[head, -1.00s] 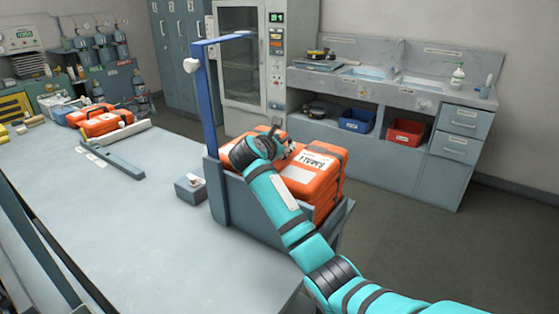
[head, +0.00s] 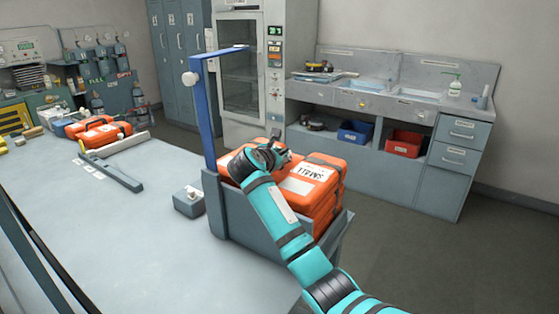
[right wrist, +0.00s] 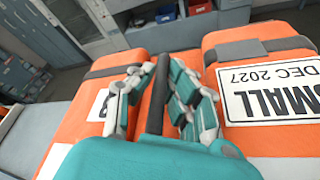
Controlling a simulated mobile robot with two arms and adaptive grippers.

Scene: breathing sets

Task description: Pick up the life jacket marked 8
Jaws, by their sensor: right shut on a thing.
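Two orange life jacket packs sit side by side in a grey bin (head: 262,228) at the table edge. The right pack (head: 318,178) has a white label reading SMALL; in the right wrist view (right wrist: 245,140) its label also reads DEC 2027. The left pack (right wrist: 75,118) is partly hidden by my gripper and has a white tag (right wrist: 98,105) whose mark I cannot read. No 8 is legible. My right gripper (head: 277,152) is over the left pack. In the right wrist view its fingers (right wrist: 157,80) are shut on a dark handle (right wrist: 159,90) above that pack. My left gripper is out of view.
A blue post (head: 208,110) with an arm rises beside the bin. A small grey box (head: 188,204) stands left of it. More orange packs (head: 103,133) and a grey bar (head: 112,172) lie farther back on the table (head: 120,240). The table's middle is clear.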

